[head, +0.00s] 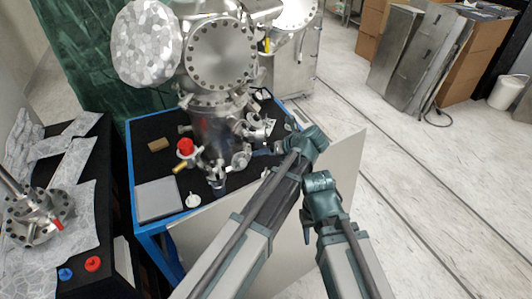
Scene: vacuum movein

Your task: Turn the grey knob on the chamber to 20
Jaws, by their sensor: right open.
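The steel vacuum chamber (212,132) stands on a black-topped table with a blue frame. Several small fittings and knobs sit around its lower body; which is the grey knob, and any scale on it, is too small to tell. My left arm reaches up to the table's right side. Its gripper (262,152) is small and dark beside the chamber's lower right fittings, and its jaws cannot be made out. My right gripper (306,230) is open, hanging down in front of the pale panel, apart from the chamber.
A red knob (185,147) projects from the chamber's left side. A grey plate (159,199), a brown block (158,145) and a small white round piece (193,200) lie on the table. A foil-covered bench (75,185) stands at left.

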